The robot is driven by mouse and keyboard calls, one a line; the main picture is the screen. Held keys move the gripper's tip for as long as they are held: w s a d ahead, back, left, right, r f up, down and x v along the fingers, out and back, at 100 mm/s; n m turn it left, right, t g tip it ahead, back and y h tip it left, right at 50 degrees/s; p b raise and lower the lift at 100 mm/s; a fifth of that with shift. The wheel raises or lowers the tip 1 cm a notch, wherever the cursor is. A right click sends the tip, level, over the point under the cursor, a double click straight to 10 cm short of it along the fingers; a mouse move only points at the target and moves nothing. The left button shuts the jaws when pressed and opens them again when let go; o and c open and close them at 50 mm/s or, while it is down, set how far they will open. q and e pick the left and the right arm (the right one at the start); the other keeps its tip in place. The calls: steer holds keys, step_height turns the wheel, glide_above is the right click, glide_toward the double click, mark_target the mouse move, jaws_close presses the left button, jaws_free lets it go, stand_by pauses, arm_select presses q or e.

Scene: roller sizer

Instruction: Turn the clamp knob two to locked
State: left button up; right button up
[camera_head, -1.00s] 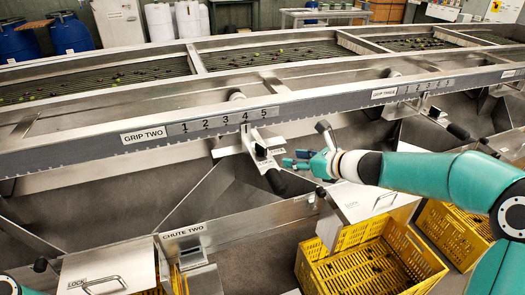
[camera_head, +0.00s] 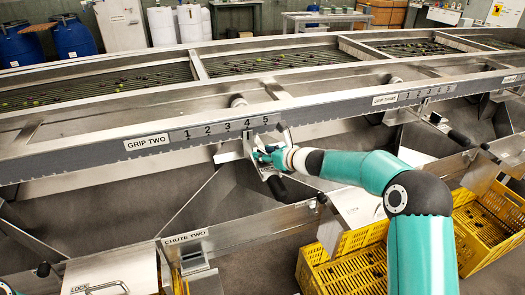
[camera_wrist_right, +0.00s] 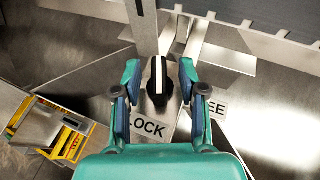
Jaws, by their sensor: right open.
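The clamp of grip two (camera_head: 228,152) hangs under the long rail, below the number scale. In the right wrist view its black knob (camera_wrist_right: 158,82) carries a white pointer line that runs nearly upright in the picture. A LOCK label (camera_wrist_right: 146,127) is just below the knob, and a partly hidden label ending in EE (camera_wrist_right: 218,108) is to the right. My right gripper (camera_head: 262,155) is at the clamp; in the wrist view its open fingers (camera_wrist_right: 159,72) stand either side of the knob. Contact cannot be told.
The GRIP TWO sign (camera_head: 147,143) and numbered scale (camera_head: 222,128) are on the rail above. A black handle (camera_head: 277,187) projects just below my right gripper. Yellow crates (camera_head: 345,275) and the CHUTE TWO edge (camera_head: 185,237) lie lower.

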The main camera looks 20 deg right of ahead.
steer(key=shift+w+a+f, duration=0.2)
steer(key=shift+w+a, duration=0.05)
steer(key=shift+w, duration=0.2)
jaws_close()
steer(key=m+h+b, duration=0.1)
steer(key=b, duration=0.3)
steer(key=m+t+h+b, duration=0.1)
steer(key=b, duration=0.3)
steer(key=m+h+b, duration=0.1)
steer(key=h+b, duration=0.1)
steer(key=b, duration=0.2)
steer(key=shift+f+m, duration=0.3)
steer(key=shift+m, duration=0.1)
steer(key=shift+r+m+h+b, duration=0.2)
steer(key=shift+m+h+b, duration=0.25)
steer(key=shift+b, duration=0.2)
steer(key=shift+r, duration=0.1)
jaws_free()
